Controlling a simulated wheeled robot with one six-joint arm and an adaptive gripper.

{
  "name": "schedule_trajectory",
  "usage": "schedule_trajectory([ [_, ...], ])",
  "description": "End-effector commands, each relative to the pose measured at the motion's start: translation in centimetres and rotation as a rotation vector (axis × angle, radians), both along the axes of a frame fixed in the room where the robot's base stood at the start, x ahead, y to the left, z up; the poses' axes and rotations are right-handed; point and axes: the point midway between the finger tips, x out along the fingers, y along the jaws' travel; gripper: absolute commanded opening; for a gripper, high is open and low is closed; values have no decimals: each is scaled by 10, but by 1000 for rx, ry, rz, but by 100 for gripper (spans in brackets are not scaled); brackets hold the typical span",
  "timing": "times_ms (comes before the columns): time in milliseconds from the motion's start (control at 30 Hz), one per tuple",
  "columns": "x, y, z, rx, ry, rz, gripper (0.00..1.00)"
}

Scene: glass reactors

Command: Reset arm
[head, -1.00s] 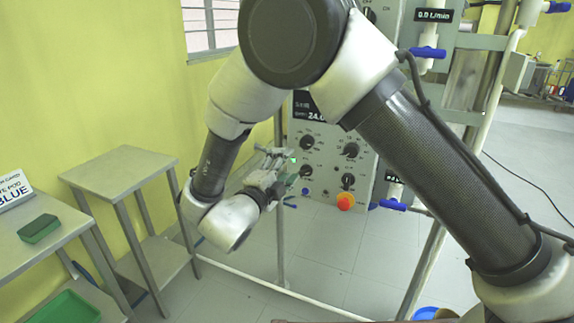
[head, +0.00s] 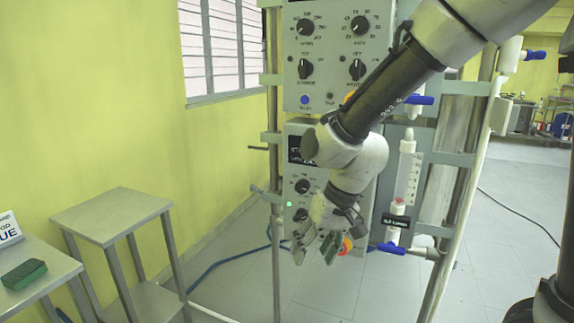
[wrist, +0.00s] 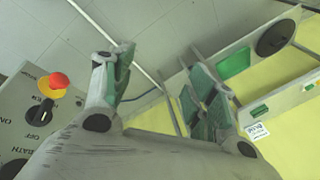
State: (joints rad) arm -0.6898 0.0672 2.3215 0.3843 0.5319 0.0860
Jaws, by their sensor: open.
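My gripper (head: 318,245) hangs fingers-down in front of the lower control panel (head: 300,205) of the reactor frame in the head view. Its fingers are spread apart with nothing between them. In the wrist view my gripper (wrist: 160,90) also shows open and empty, with green pads on the fingers. The red emergency button (head: 346,245) is partly hidden behind my gripper in the head view. In the wrist view the red button (wrist: 59,80) on its yellow base stands on the panel at the left, apart from the fingers.
An upper control panel (head: 335,60) with knobs and blue-handled valves (head: 390,248) sit on the metal frame. A small steel table (head: 110,215) stands at the left. A green sponge (head: 24,274) lies on another table. The floor between table and frame is mostly clear.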

Motion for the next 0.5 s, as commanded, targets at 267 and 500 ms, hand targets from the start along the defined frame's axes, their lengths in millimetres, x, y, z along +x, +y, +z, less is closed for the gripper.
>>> schedule_trajectory([
  [267,-70,-201,80,-224,-1,27,57],
  [500,-107,-283,124,-241,-192,-223,57],
])
